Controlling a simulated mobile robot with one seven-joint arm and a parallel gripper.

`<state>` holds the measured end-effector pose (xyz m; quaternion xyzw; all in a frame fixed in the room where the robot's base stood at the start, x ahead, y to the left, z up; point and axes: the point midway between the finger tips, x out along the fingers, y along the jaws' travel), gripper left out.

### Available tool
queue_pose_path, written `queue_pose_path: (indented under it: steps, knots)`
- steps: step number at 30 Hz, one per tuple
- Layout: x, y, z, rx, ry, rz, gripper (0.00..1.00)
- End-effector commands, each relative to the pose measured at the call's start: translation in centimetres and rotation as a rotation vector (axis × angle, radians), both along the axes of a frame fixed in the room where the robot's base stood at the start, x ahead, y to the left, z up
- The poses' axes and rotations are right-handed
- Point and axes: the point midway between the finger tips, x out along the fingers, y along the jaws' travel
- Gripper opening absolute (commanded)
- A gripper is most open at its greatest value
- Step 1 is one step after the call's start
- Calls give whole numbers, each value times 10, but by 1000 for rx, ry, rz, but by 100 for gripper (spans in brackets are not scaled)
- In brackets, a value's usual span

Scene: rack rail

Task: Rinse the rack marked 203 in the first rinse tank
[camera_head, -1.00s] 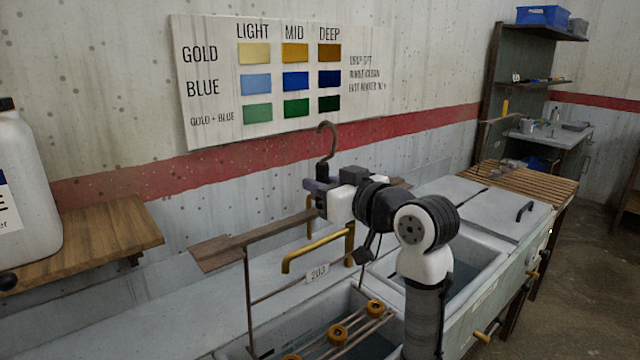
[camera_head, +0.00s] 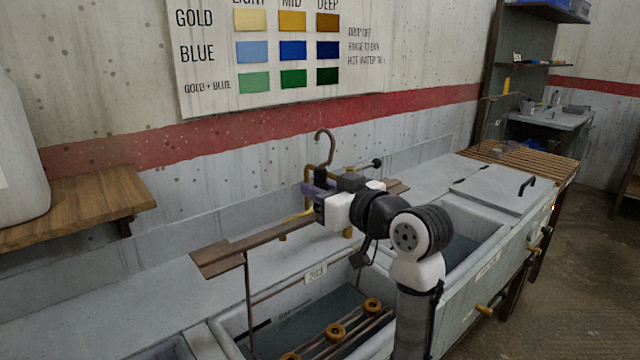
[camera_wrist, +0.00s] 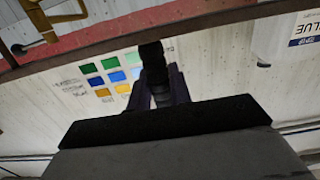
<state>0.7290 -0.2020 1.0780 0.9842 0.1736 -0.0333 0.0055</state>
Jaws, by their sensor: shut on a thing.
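My gripper (camera_head: 318,188) is shut on the rack's stem just below the hook. In the wrist view, the purple fingers (camera_wrist: 158,88) close around the dark stem, and the crossbar (camera_wrist: 215,20) runs across the top. My arm hides part of the tank.
A second water-filled tank (camera_head: 492,243) lies to the right, then a closed lid (camera_head: 503,187) and a slatted wooden rack (camera_head: 520,163). A brass tap (camera_head: 296,221) stands behind the crossbar. A wooden shelf (camera_head: 75,205) with a white jug (camera_head: 18,150) is at left. A colour chart (camera_head: 275,55) hangs behind.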

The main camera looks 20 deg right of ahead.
Motion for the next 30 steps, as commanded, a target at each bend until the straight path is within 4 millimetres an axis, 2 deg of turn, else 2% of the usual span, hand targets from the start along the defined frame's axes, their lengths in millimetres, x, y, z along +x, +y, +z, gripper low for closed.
queue_pose_path:
  steps: [1,18,30]
  knots:
    - [0,0,-11,0,-3,0,0]
    - [0,0,-81,0,-3,0,0]
    - [0,0,-84,-1,-4,0,0]
